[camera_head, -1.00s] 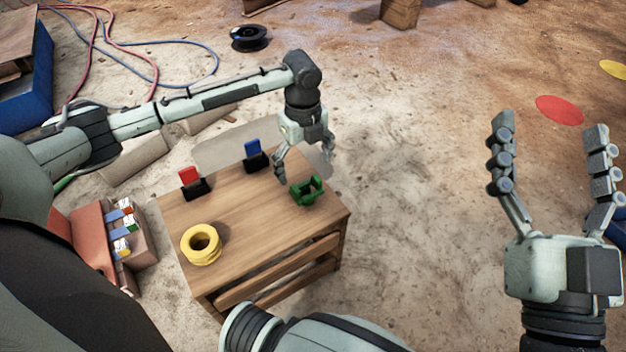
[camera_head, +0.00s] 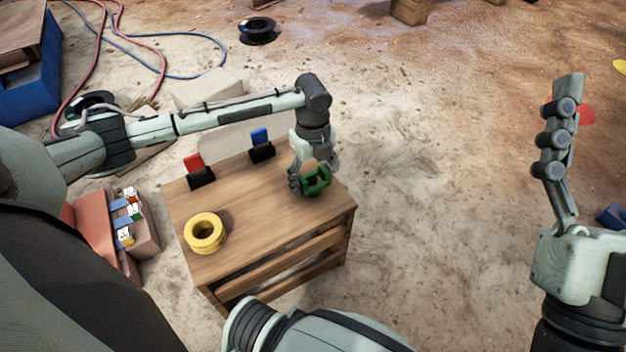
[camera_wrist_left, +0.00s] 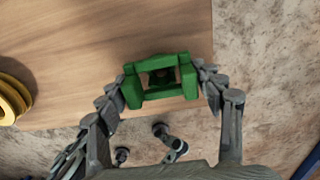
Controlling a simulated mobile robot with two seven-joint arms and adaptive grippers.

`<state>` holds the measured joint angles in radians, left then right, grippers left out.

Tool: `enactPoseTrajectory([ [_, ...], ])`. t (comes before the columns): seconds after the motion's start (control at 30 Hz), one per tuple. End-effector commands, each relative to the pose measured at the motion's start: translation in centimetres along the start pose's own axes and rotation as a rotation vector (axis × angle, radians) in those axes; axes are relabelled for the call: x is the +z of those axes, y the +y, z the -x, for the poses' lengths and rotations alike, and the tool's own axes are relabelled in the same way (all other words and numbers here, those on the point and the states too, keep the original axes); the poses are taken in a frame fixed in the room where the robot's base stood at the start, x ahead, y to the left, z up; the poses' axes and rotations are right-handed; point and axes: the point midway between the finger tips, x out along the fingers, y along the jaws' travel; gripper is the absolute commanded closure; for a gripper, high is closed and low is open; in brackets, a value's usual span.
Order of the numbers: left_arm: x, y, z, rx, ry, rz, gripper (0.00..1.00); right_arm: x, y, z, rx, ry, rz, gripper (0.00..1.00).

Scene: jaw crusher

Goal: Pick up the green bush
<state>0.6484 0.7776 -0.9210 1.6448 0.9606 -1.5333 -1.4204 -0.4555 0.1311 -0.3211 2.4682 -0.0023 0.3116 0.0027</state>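The green bush (camera_head: 317,181) is a blocky green piece with an opening, at the right end of the wooden table (camera_head: 255,225). My left gripper (camera_head: 312,177) is down over it. In the left wrist view the bush (camera_wrist_left: 160,92) sits between the two fingers (camera_wrist_left: 163,86), which touch its left and right sides, so the gripper looks shut on it. I cannot tell whether the bush is clear of the tabletop.
Yellow rings (camera_head: 205,247) lie at the table's front left. A red piece (camera_head: 194,161) and a blue piece (camera_head: 260,136) stand in black holders along the back edge. A box with coloured pieces (camera_head: 145,245) is left of the table.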

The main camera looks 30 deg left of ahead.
Motion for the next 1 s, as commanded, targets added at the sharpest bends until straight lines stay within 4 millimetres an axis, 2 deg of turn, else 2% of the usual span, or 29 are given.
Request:
enactPoseTrajectory([
  [0.07,0.0,0.0,0.0,0.000,0.000,0.000,0.47,0.0,0.0,0.0,0.000,0.000,0.000,0.22],
  [0.3,0.0,0.0,0.0,0.000,0.000,0.000,0.77,0.0,0.0,0.0,0.000,-0.001,0.000,0.22],
  [0.67,0.1,-0.1,0.8,-0.002,-0.001,0.000,0.77,0.1,0.0,-0.2,0.000,-0.013,0.000,0.22],
  [0.77,0.1,-0.1,1.9,-0.004,-0.002,0.000,0.77,0.9,-0.2,-0.2,-0.001,-0.070,-0.006,0.22],
  [0.9,0.1,-0.2,4.5,-0.005,-0.002,0.001,0.77,2.4,-0.5,-0.1,-0.003,-0.179,-0.013,0.22],
  [1.0,1.5,1.7,5.6,0.000,-0.005,0.004,0.77,3.5,-0.6,0.2,-0.005,-0.253,-0.016,0.22],
])
